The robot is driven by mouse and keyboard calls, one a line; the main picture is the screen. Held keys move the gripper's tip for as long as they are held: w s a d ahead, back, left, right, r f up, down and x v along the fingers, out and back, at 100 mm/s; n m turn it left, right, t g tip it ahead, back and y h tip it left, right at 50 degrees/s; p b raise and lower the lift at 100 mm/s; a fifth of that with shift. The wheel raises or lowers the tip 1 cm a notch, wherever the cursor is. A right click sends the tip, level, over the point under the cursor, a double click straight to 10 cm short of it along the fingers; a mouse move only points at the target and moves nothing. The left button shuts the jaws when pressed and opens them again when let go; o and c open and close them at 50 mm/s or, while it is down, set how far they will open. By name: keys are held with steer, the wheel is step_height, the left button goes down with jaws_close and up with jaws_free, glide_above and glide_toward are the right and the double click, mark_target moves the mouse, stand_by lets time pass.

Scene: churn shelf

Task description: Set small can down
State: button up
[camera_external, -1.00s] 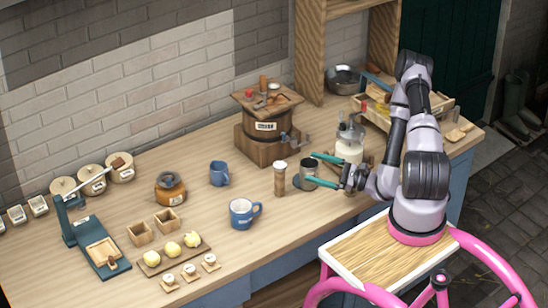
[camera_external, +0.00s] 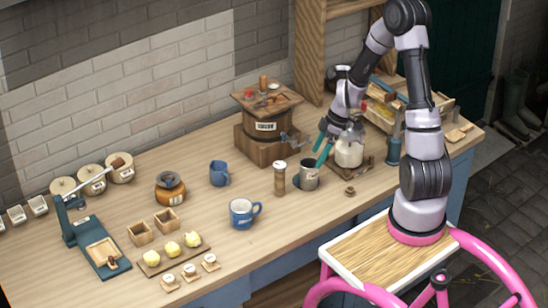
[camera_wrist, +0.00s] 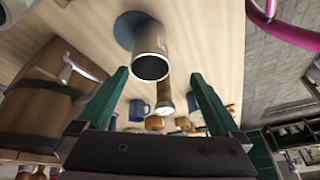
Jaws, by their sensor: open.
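My gripper (camera_external: 323,143) has teal fingers spread apart and is empty. It is above and behind the can, tilted downward. In the wrist view the can lies beyond and between the fingertips of my gripper (camera_wrist: 158,75), not touching them.
A wooden shaker (camera_external: 280,179) stands just left of the can. A white jar (camera_external: 348,152) stands close to its right, near my gripper. The wooden churn (camera_external: 266,130) is behind on the left. A blue mug (camera_external: 241,213) stands front left, with bare worktop around it.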

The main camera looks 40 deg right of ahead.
mark_target(305, 176)
steer(key=shift+w+d+n, duration=0.15)
steer(key=shift+w+n, duration=0.2)
steer(key=shift+n, duration=0.05)
steer(key=x, duration=1.1)
steer(key=shift+w+d, duration=0.3)
steer(key=shift+d, duration=0.05)
jaws_close()
